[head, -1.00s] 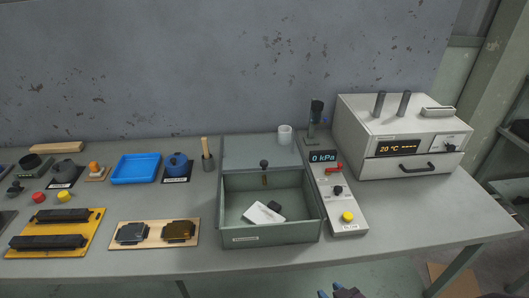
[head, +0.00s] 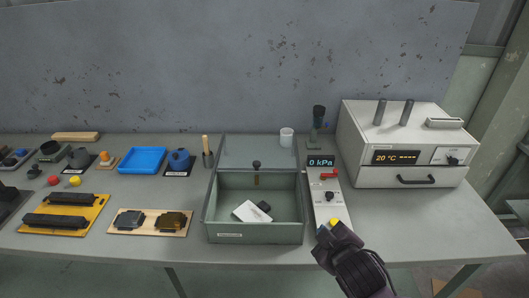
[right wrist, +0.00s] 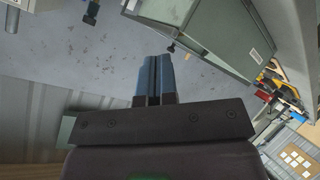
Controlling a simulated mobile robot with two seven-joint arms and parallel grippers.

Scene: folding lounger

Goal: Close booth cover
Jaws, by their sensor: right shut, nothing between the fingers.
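The booth is a grey-green open-topped box (head: 254,232) in the middle of the bench in the head view. Its flat grey cover (head: 250,151) is open behind the box. A black knob (head: 257,165) stands at the box's back edge. A white sheet (head: 248,212) and a small black block (head: 265,206) lie inside. The box also shows, tilted, at upper right in the right wrist view (right wrist: 205,30). My right gripper (head: 324,232) is shut and empty at the bench's front edge, right of the box; its fingers fill the middle of the right wrist view (right wrist: 153,80). My left gripper is out of view.
A control panel (head: 325,197) with a red lever and a 0 kPa display stands right of the box, close to my right gripper. A white oven (head: 405,140) is further right. A wooden board (head: 120,231) and a blue tray (head: 142,159) are left.

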